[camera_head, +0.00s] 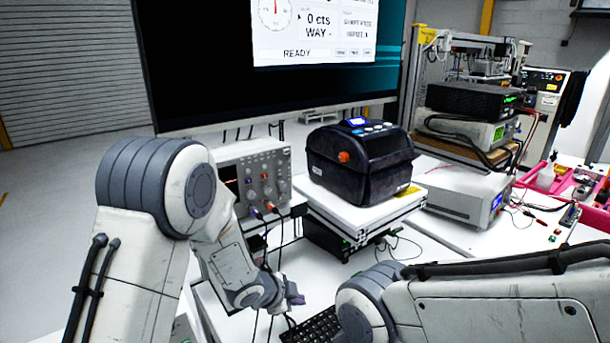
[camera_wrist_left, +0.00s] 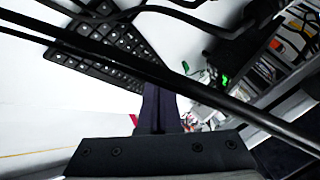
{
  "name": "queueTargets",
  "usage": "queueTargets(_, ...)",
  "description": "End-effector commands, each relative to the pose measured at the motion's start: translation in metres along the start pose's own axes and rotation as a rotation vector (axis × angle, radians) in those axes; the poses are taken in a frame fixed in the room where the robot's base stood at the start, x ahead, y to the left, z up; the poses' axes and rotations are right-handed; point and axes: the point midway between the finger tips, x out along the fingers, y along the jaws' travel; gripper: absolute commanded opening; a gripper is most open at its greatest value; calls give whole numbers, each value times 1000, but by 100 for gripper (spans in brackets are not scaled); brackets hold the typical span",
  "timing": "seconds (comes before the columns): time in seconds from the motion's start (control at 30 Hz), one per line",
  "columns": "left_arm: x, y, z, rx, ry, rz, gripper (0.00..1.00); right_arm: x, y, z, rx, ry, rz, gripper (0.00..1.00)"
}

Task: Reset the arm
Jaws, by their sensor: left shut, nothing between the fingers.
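My left arm comes in from the left in the head view, and its gripper (camera_head: 296,299) points right above the white desk (camera_head: 232,326), left of the keyboard. The left gripper is shut and empty; its dark fingers also show in the left wrist view (camera_wrist_left: 159,108), pressed together. My right arm crosses the lower right of the head view, with its forearm over the desk. The right gripper is out of the frame or hidden.
A black keyboard (camera_head: 312,328) lies on the desk, partly behind my right arm. A black label printer (camera_head: 360,162) stands on a white box (camera_head: 352,216), with an oscilloscope (camera_head: 262,180) to its left. A large monitor (camera_head: 200,70) stands behind. Loose cables hang near my left gripper.

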Motion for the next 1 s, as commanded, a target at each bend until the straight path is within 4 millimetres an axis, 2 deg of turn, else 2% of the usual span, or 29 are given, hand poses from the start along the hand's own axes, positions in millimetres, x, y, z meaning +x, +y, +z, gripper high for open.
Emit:
queueTargets(0.03,-17,-2,-10,-37,-47,-10,0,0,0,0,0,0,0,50)
queueTargets(0.1,-43,3,-17,-126,-132,-14,0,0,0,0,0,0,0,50)
queueTargets(0.23,-96,30,-26,-319,-276,3,0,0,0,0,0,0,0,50)
queueTargets(0.37,-152,77,-36,-517,-392,64,0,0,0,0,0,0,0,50)
queueTargets(0.5,-207,136,-42,-699,-496,165,0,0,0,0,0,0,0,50)
queueTargets(0.6,-235,169,-45,-783,-549,235,0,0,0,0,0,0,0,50)
queueTargets(0.7,-253,190,-47,-831,-585,284,0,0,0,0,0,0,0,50)
queueTargets(0.8,-261,200,-48,-851,-603,308,0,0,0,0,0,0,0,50)
queueTargets(1.0,-262,201,-48,-855,-608,312,0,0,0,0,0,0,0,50)
